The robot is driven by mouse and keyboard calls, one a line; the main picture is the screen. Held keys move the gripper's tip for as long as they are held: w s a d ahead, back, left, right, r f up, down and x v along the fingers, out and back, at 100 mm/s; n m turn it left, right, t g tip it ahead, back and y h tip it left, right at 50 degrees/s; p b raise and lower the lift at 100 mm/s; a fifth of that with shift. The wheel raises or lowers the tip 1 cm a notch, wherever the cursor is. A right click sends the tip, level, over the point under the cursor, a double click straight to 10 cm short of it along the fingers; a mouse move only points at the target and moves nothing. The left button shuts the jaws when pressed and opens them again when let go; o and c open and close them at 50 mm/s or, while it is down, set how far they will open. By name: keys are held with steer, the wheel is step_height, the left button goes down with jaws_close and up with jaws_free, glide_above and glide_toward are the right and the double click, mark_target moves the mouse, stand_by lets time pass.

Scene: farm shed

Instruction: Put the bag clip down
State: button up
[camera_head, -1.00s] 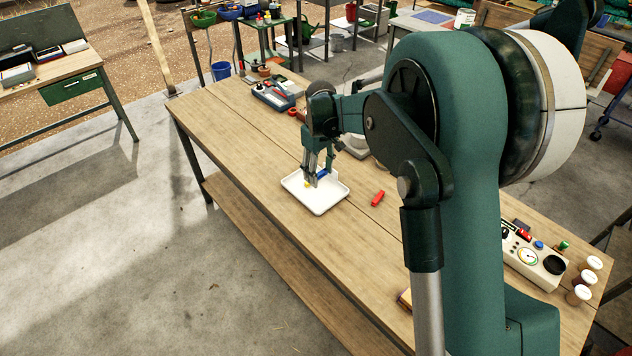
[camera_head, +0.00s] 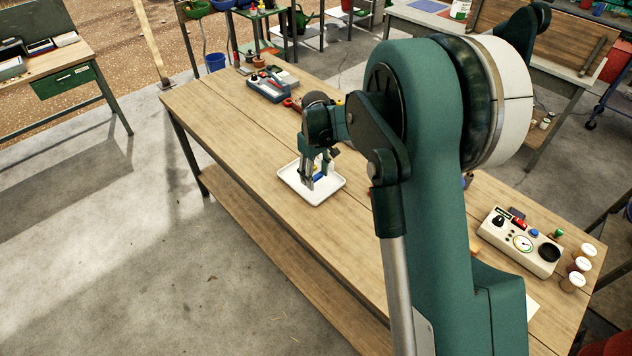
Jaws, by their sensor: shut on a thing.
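My gripper (camera_head: 308,184) points down over a white tray (camera_head: 326,197) on the wooden bench, its fingertips low inside the rim. It is shut on the bag clip, which is small and mostly hidden by the fingers. A small blue piece (camera_head: 320,178) shows right beside the fingertips; I cannot tell whether it is the held clip or a thing lying in the tray. Whether the clip touches the tray floor is also unclear.
A grey-blue device (camera_head: 268,88) and a red item (camera_head: 292,104) lie farther back on the bench (camera_head: 240,130). The bench left of the tray is clear.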

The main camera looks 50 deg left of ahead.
mark_target(316, 177)
steer(key=shift+f, duration=1.7)
steer(key=shift+f, duration=0.2)
steer(key=o, duration=0.7)
steer(key=shift+r, duration=0.2)
step_height(316, 177, up, 12)
steer(key=shift+r, duration=0.1)
